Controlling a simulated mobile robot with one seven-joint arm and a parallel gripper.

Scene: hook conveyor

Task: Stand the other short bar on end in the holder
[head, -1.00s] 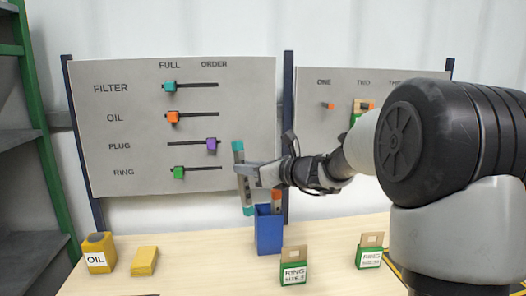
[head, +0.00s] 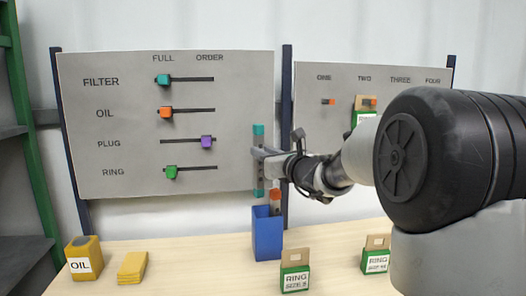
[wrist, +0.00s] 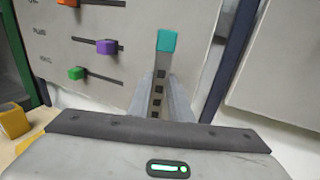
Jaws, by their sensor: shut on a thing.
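A short grey bar with teal ends (head: 258,131) is upright in my gripper (head: 258,153), which is shut around its middle. The bar's lower end is above the blue holder (head: 268,235), near its left side; I cannot tell its exact offset in depth. In the wrist view the bar (wrist: 159,75) shows a teal top and a row of dark holes between the fingers (wrist: 160,100). Another bar with an orange end (head: 275,199) stands in the blue holder, its lower part hidden inside.
A board with sliders (head: 165,125) stands behind, and a second board with hooks (head: 340,90) to its right. An OIL container (head: 83,260), a yellow block (head: 132,267) and two green RING boxes (head: 295,279) stand on the table.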

